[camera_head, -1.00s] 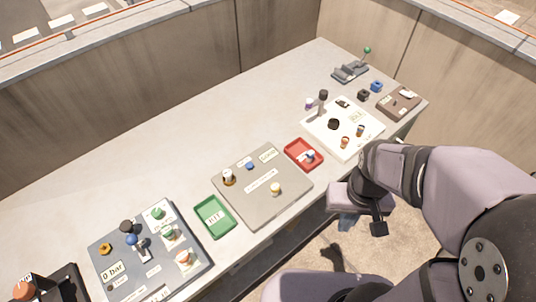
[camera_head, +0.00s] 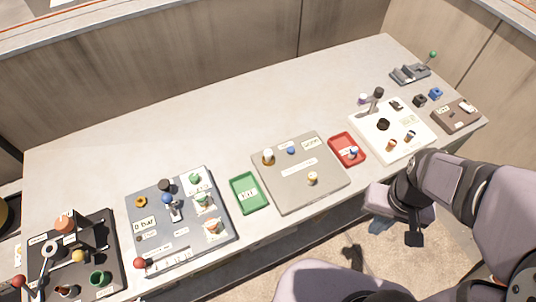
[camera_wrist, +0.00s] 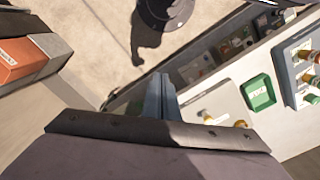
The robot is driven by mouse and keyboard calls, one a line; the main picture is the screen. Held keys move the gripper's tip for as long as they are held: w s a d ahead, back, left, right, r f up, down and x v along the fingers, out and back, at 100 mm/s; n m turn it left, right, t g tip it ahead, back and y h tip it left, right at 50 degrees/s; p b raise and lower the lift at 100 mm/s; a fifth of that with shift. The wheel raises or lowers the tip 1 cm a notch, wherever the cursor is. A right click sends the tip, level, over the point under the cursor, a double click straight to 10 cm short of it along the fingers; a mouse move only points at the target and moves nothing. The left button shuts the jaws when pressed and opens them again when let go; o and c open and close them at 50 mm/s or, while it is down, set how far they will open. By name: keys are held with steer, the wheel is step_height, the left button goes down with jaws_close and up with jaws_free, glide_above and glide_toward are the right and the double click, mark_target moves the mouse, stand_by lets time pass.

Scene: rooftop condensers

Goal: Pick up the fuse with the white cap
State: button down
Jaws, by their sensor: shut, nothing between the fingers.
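On the grey panel (camera_head: 285,195) in the head view stands a small upright piece with a white top and brown base (camera_head: 268,157), at the panel's back left. A second small piece with a pale yellowish top (camera_head: 312,178) stands near its front right. Which is the white-capped fuse is too small to tell. My gripper (camera_head: 380,226) hangs off the bench's front edge, below and right of the panel, away from both pieces. In the wrist view my gripper (camera_wrist: 160,95) is shut and empty, with part of the panel behind it.
A green tray (camera_head: 237,196) and a red tray (camera_head: 335,145) flank the panel. A darker gauge board (camera_head: 150,225) lies left, a white board (camera_head: 410,148) right. A black stand (camera_head: 110,235) is at far left. The bench's back strip is clear.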

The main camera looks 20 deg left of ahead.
steer(key=c, duration=2.4)
jaws_free()
steer(key=shift+c, duration=0.2)
steer(key=o, duration=1)
steer(key=t+b, duration=0.5)
steer(key=b, duration=1.2)
glide_toward(268, 152)
steer(key=w, duration=0.1)
steer(key=shift+g, duration=0.3)
steer(key=shift+s+p+x, duration=0.2)
steer(key=shift+p+x, duration=1)
steer(key=shift+x, duration=2.75)
